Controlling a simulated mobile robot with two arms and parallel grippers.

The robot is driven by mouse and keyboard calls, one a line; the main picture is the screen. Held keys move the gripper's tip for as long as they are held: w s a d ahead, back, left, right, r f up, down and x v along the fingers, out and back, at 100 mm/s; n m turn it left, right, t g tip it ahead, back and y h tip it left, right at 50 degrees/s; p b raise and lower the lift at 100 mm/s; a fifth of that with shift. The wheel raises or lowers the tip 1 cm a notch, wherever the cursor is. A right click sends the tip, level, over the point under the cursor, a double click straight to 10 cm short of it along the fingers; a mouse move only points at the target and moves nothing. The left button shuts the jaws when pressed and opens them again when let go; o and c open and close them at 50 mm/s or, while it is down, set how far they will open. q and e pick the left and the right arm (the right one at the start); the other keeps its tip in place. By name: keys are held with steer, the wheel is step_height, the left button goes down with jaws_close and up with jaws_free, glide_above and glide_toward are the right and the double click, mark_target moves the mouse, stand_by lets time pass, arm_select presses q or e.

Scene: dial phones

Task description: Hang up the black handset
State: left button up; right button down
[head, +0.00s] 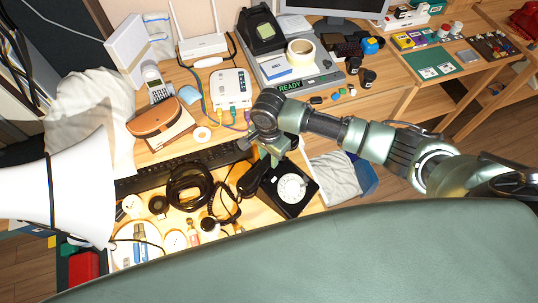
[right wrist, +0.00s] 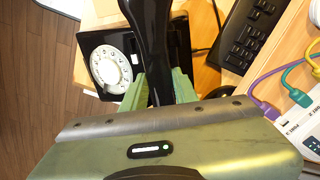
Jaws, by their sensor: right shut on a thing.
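The black dial phone (head: 304,197) with its white dial (head: 291,188) stands at the front of the wooden desk. It also shows in the right wrist view, partly hidden, with its dial (right wrist: 110,68) left of the handset. My right gripper (head: 272,156) is at the phone's back left side, shut on the black handset (head: 252,180). In the right wrist view the handset (right wrist: 154,35) runs between the green jaws (right wrist: 157,90) and overlaps the phone's right part. I cannot tell whether it touches the phone. My left gripper is not in view.
A coiled black cord (head: 229,208) lies left of the phone. Headphones (head: 188,187) and a black keyboard (head: 150,179) are further left. A white router box (head: 231,88) with plugged cables stands behind. A white lampshade (head: 65,190) fills the left. Little desk space is free.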

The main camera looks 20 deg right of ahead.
steer(key=shift+f+b, duration=0.35)
steer(key=shift+f, duration=0.6)
steer(key=c, duration=1)
jaws_free()
steer(key=shift+r, duration=3.95)
steer(key=shift+s, duration=0.1)
